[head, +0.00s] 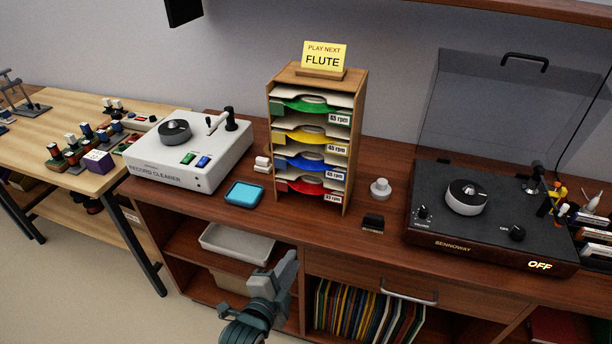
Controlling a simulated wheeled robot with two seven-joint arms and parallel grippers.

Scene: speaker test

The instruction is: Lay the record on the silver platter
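The turntable (440,231) stands at the right with its clear lid raised and an "OFF" sign lit. Its small round platter (463,207) has a silver side and a dark top, and no record shows on it. A wooden rack (358,120) holds green (305,107), yellow (303,137), blue (305,164) and red (304,187) sleeves labelled "45 rpm"; pale record edges show in them. A "FLUTE" card (323,57) stands on top. My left gripper (289,260) is in front of the cabinet, below the rack, apart from everything; its finger gap is hidden. My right gripper is out of view.
A white record cleaner (180,175) with a dark disc stands left of the rack. A blue tray (244,194), a grey knob-shaped piece (380,189) and a black brush (373,222) lie on the cabinet top.

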